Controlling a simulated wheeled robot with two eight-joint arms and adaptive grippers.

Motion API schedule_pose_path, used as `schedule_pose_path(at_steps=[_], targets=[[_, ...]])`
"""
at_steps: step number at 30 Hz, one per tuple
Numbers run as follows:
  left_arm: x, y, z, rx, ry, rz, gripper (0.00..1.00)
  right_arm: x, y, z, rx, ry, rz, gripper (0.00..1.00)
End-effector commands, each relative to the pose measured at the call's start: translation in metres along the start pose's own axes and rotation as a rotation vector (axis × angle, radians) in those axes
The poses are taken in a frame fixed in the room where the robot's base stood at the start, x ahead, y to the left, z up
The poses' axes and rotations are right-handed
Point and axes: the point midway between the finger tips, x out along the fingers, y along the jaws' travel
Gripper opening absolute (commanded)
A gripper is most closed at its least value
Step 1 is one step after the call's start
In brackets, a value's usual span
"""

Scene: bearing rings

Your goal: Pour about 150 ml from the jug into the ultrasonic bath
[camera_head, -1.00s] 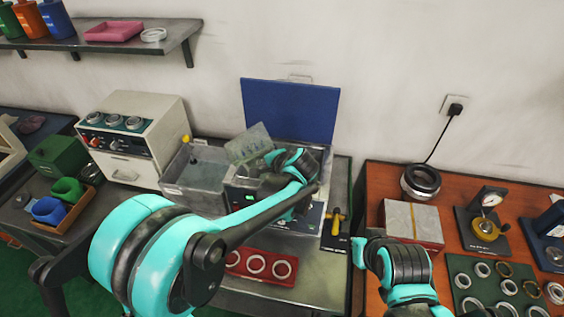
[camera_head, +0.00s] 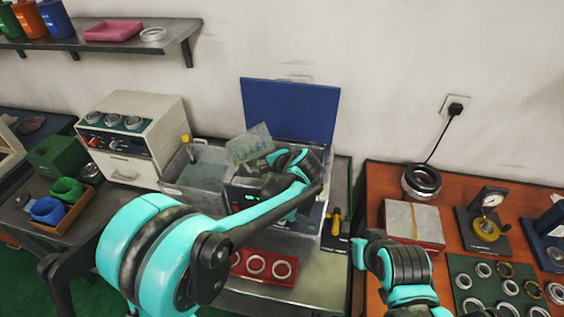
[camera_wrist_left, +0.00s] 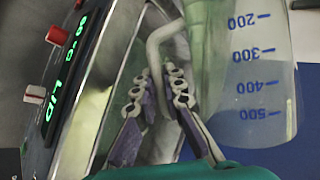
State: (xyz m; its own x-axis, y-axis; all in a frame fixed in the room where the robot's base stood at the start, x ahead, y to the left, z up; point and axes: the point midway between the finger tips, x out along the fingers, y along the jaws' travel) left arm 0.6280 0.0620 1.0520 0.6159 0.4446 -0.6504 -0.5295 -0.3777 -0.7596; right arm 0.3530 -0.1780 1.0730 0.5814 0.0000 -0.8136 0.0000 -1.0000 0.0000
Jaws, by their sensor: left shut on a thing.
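The translucent jug (camera_head: 250,145) is strongly tilted above the ultrasonic bath (camera_head: 309,237) in the head view. The jug (camera_wrist_left: 250,85) fills the upper right of the left wrist view, with blue marks from 200 to 500 running downward. My left gripper (camera_wrist_left: 158,85) is shut on its grey handle (camera_wrist_left: 165,35). The left gripper (camera_head: 270,168) is partly hidden by my arm in the head view. The bath's blue lid (camera_head: 290,110) stands open. Its panel (camera_wrist_left: 62,75) has green digits. Its inside is mostly hidden, and I cannot make out a stream or liquid level.
A grey open tub (camera_head: 178,192) stands left of the bath. A red tray (camera_head: 266,279) with rings lies in front of it.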

Motion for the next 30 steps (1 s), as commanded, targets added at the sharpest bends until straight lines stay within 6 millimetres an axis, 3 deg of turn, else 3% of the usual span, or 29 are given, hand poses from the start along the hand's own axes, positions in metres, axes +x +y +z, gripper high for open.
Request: schedule_pose_path(at_steps=[2, 3, 7, 17, 30], targets=[[-0.005, -0.008, 0.006, -0.056, 0.047, 0.022, 0.0, -0.009, 0.0, -0.006, 0.0, 0.0, 0.0, 0.0], [0.001, 0.001, 0.002, -0.131, 0.115, 0.054, 0.0, -0.003, 0.0, -0.002, 0.0, 0.0, 0.0, 0.0], [-0.005, 0.001, -0.011, -0.301, 0.274, 0.129, 0.0, -0.006, 0.0, -0.005, 0.0, 0.0, 0.0, 0.0], [-0.01, 0.0, -0.019, -0.408, 0.374, 0.178, 0.0, -0.005, 0.0, -0.004, 0.0, 0.0, 0.0, 0.0], [-0.01, 0.001, -0.019, -0.408, 0.376, 0.179, 0.0, -0.005, 0.0, -0.003, 0.0, 0.0, 0.0, 0.0]])
